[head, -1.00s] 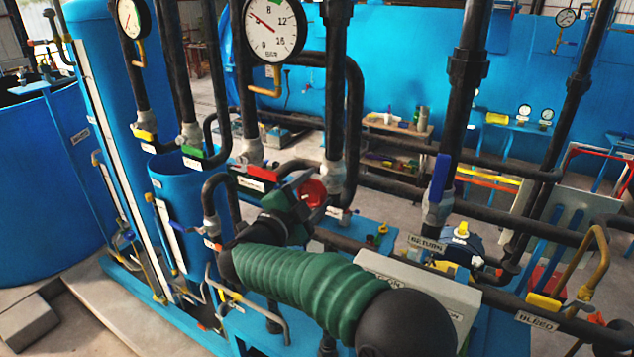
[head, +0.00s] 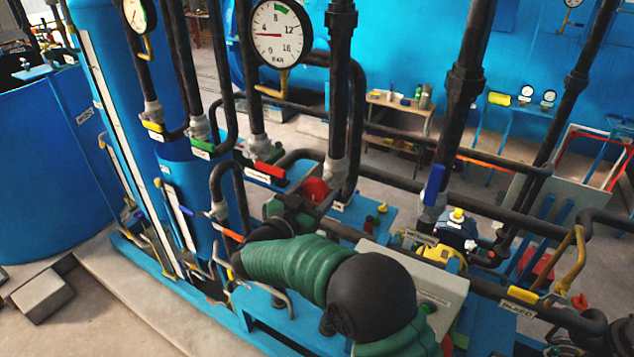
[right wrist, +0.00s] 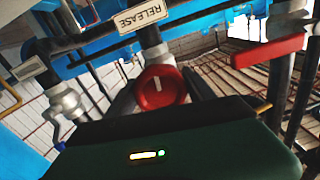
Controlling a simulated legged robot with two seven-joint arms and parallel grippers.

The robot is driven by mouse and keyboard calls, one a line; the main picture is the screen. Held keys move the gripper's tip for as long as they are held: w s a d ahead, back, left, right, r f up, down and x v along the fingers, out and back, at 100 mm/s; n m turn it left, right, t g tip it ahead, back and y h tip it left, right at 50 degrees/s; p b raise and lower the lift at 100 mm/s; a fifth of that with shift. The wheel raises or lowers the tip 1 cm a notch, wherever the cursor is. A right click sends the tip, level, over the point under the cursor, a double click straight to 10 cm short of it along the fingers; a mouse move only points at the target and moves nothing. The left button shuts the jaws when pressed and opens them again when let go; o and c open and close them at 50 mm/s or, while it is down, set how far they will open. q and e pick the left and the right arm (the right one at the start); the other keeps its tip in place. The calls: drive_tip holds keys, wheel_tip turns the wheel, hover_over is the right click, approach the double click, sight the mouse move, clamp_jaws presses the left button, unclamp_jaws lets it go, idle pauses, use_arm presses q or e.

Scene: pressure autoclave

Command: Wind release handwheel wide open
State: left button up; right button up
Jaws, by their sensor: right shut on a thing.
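The release handwheel is a round red knob (head: 317,190) on the pipework near the middle of the head view. In the right wrist view the red handwheel (right wrist: 161,88) shows a white mark on its face, below a RELEASE label (right wrist: 142,14). My right gripper (head: 306,199) is shut on the handwheel, with the dark fingers beside its rim. The green wrist body hides part of the fingers. A round pressure gauge (head: 278,34) stands above, its needle pointing left, near 4. My left gripper is not in view.
Black vertical pipes (head: 340,90) stand close around the handwheel. A blue-handled valve (head: 434,185) and a grey box (head: 440,280) are to the right. A red lever (head: 269,169) is to the left. A blue tank (head: 45,165) fills the far left.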

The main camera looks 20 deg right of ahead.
drive_tip(key=shift+f+n+p, duration=0.25)
drive_tip(key=shift+n+p, duration=0.2)
drive_tip(key=shift+n, duration=0.25)
drive_tip(key=o, duration=1.2)
drive_tip(key=shift+c, duration=0.2)
drive_tip(key=shift+o, duration=1)
drive_tip(key=shift+a+r, duration=0.1)
drive_tip(key=shift+r, duration=0.05)
drive_tip(key=v, duration=1.7)
drive_tip(key=shift+w, duration=0.15)
